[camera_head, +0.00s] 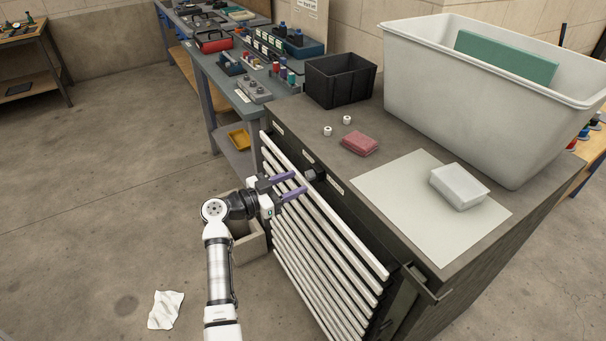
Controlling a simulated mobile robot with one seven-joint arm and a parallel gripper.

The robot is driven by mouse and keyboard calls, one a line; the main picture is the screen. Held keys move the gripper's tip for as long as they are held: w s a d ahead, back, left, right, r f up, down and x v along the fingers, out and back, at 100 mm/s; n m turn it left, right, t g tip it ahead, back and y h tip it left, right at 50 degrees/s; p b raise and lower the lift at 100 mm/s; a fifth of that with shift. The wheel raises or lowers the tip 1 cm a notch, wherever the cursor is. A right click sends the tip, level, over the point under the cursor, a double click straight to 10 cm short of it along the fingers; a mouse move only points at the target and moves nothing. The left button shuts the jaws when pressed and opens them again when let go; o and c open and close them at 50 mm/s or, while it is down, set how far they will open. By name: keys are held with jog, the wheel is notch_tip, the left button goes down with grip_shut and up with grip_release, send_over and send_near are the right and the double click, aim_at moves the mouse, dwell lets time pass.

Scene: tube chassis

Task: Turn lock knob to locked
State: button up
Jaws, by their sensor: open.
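The lock knob (315,173) is a small dark knob on the upper front of the drawer cabinet (400,262). It stands out from the dark strip above the white drawer fronts. My gripper (298,183) has two purple fingers, open and apart, pointing right toward the knob. The fingertips are just left of the knob, and I see nothing between them. I cannot tell which way the knob is turned or whether any finger touches it.
On the cabinet top are a black crate (340,82), a large white tub (440,75), a pink block (360,144), a pale sheet (400,205) and a translucent box (459,186). A cluttered workbench (225,95) stands behind. A white cloth (165,310) lies on open floor.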

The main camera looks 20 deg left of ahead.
aim_at(307, 178)
jog(key=shift+p+x, duration=0.35)
jog(key=shift+x, duration=1.55)
jog(key=c, duration=1)
